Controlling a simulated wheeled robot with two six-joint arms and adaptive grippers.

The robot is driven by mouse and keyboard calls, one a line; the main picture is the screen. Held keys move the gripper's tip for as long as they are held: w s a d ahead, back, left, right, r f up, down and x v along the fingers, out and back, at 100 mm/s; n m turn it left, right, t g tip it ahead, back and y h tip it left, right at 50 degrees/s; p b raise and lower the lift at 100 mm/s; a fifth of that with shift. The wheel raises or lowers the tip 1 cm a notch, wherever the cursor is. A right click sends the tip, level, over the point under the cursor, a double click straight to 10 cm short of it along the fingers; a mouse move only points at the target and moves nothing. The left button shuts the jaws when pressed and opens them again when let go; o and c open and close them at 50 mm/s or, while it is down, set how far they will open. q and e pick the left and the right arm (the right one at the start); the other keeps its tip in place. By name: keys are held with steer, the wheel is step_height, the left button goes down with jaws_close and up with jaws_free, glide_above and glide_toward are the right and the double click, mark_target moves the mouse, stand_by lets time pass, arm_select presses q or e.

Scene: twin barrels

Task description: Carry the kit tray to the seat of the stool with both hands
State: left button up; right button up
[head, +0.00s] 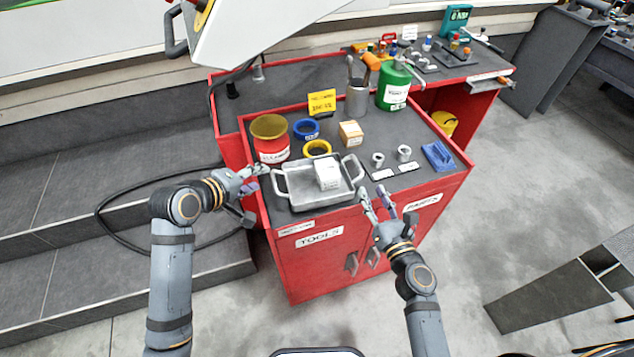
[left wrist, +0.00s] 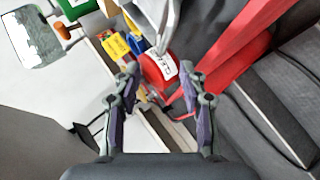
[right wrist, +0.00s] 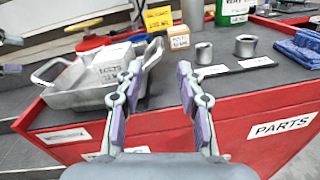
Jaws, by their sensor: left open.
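The kit tray (head: 290,200) is a shallow grey metal tray with a handle at each end, on the dark top of the red cabinet. A white labelled box (head: 328,174) sits in it. The tray also shows in the right wrist view (right wrist: 75,98). My left gripper (head: 256,178) is open, close to the tray's left handle; I cannot tell whether they touch. My right gripper (head: 376,190) is open and empty, a little right of the tray's right handle and near the cabinet's front edge. I cannot make out the stool for certain in any view.
A red jar (head: 271,150), blue ring (head: 306,128), yellow ring (head: 317,148) and cardboard box (head: 351,133) stand behind the tray. Metal sockets (head: 404,153) and a blue cloth (head: 438,156) lie to its right.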

mark_target(276, 172)
arm_select(q)
steer(key=x, duration=1)
steer(key=shift+d, duration=0.1)
arm_select(e)
steer(key=x, duration=1)
arm_select(q)
steer(key=shift+c, duration=0.5)
arm_select(e)
steer(key=shift+c, duration=0.4)
arm_select(q)
jaws_close()
arm_select(e)
jaws_close()
arm_select(q)
steer(key=shift+s, duration=0.1)
arm_select(e)
steer(key=shift+s, duration=0.1)
